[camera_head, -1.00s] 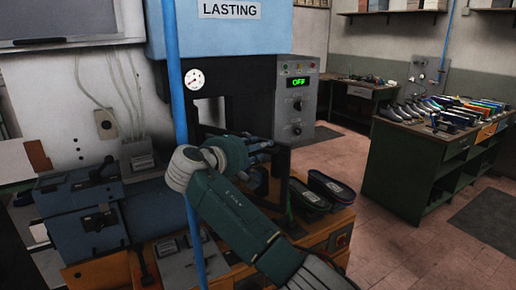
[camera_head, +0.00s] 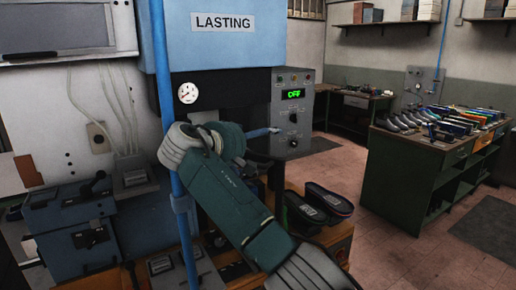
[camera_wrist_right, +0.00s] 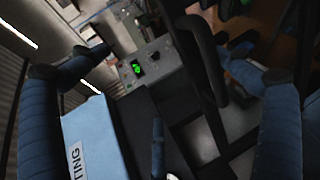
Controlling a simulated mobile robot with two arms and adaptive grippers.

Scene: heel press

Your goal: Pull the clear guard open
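The blue press marked LASTING (camera_head: 224,24) stands in the middle of the head view. My right gripper (camera_head: 264,134) is in front of its opening, left of the control box. In the right wrist view its blue fingers are spread wide, and the gripper (camera_wrist_right: 160,75) is open. A dark curved bar (camera_wrist_right: 206,70), perhaps the guard's handle or frame, lies between the fingers there; I cannot tell whether they touch it. The clear pane itself cannot be made out. My arm hides much of the press opening. My left gripper is out of view.
The grey control box (camera_head: 293,112) shows a green OFF; it also shows in the wrist view (camera_wrist_right: 152,75). A blue upright pipe (camera_head: 162,80) runs left of my arm. Open floor lies further right.

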